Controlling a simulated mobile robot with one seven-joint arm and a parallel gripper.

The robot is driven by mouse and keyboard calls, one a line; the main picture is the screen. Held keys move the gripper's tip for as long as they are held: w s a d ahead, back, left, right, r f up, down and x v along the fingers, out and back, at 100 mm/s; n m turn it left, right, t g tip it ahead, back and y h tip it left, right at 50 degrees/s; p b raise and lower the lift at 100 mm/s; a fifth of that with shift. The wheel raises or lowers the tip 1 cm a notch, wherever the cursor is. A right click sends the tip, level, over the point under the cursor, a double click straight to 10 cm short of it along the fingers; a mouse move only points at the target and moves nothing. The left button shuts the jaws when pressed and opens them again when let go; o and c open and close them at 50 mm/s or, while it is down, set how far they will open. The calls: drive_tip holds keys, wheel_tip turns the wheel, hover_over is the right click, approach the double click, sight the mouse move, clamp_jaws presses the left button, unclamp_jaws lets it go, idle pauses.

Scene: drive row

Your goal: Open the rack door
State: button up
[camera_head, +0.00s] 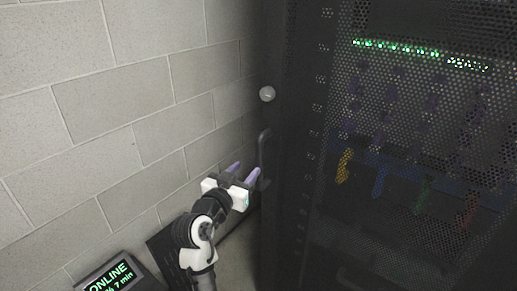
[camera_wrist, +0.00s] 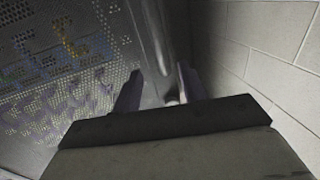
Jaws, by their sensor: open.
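The rack door (camera_head: 400,130) is a dark perforated panel on the right of the head view and looks closed. It also shows at the left of the wrist view (camera_wrist: 60,75). A dark upright handle (camera_head: 264,155) stands at its left edge. My gripper (camera_head: 243,173), with two purple fingers, is open just left of the handle's lower part. In the wrist view my open gripper (camera_wrist: 160,85) points at the door's edge strip. Whether the handle lies between the fingers or touches them I cannot tell.
A pale round knob (camera_head: 267,94) sits above the handle at the rack's edge. A grey block wall (camera_head: 120,100) runs close along the left. A dark box with a green "ONLINE" display (camera_head: 110,278) stands at the lower left. Green lights and coloured cables show behind the mesh.

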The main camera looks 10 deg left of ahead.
sight(258, 155)
drive_tip(key=w+p, duration=0.1)
drive_tip(key=w, duration=0.2)
drive_tip(key=w+d+p, duration=0.1)
drive_tip(key=w, duration=0.5)
drive_tip(key=shift+w+d+p, duration=0.4)
clamp_jaws()
